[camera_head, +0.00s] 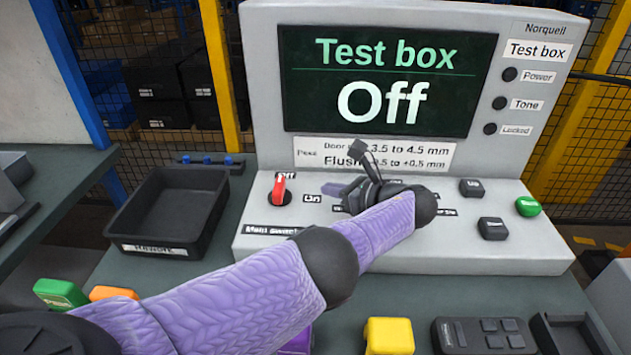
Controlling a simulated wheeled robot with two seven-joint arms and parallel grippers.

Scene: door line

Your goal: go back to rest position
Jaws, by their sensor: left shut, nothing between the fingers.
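My left gripper (362,172) is over the sloped panel of the test box (480,255), in front of its lower label strip. Its fingers are dark and shut with nothing between them. My purple left arm reaches in from the lower left and covers part of the panel. The test box screen (390,80) reads "Test box Off". The red main switch (279,188) is left of the gripper, apart from it, by the "Off" mark. My right gripper is not in view.
A black tray (125,215) stands left of the test box. A green button (528,206) and dark keys (493,228) are on the panel's right. A yellow block (389,337), a dark keypad device (485,337) and a small black tray (568,335) lie along the front.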

